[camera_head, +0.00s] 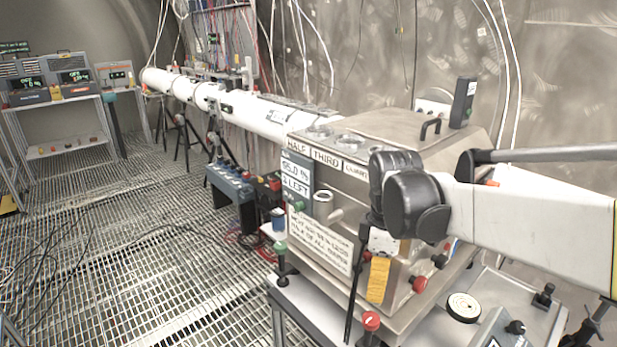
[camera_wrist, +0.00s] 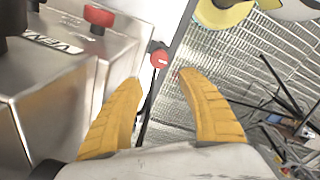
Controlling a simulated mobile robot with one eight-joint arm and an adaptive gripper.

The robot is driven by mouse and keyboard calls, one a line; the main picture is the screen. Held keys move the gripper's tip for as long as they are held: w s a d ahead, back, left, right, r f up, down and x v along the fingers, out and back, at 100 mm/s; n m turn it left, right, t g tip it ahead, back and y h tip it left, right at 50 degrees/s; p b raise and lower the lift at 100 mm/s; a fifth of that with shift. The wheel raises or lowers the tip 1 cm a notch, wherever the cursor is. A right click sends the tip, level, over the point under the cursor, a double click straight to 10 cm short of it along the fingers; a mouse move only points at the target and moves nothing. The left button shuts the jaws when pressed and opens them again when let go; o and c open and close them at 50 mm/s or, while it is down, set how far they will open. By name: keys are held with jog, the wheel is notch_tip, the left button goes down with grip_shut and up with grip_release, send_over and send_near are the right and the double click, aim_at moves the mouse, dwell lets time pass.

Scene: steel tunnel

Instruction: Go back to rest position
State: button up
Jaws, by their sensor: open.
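My gripper (camera_head: 377,295) hangs pointing down in front of the steel box (camera_head: 335,190) in the head view, where mostly one yellow finger shows. In the wrist view my gripper (camera_wrist: 160,80) has its two yellow fingers spread apart with nothing between them. A red round knob (camera_wrist: 158,57) appears just beyond the fingertips there. My white arm comes in from the right side of the head view, with its dark wrist joint in front of the box.
The box carries labels, a black handle (camera_head: 430,128) and red knobs (camera_head: 419,285). A white pipe (camera_head: 250,112) runs back along the tunnel wall. A shelf of instruments (camera_head: 62,100) stands far left. The grated floor (camera_head: 140,240) at left is largely open, with cables at its edge.

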jog(key=s+m+t, duration=0.7)
jog(key=s+m, duration=0.5)
jog(key=m, duration=0.1)
jog(key=shift+s+d+r+m, duration=0.2)
jog(key=shift+s+r+m, duration=0.05)
jog(key=shift+r+m, duration=0.05)
jog(key=shift+w, duration=0.1)
dwell(1.1)
jog(key=n+g+y+p, duration=0.2)
jog(key=n+g+p, duration=0.1)
jog(key=n+p, duration=0.2)
send_near(372, 319)
jog(key=b+x, duration=0.4)
jog(key=x, duration=0.6)
jog(key=shift+w+b, duration=0.1)
jog(key=shift+b, duration=0.25)
jog(key=c, duration=0.9)
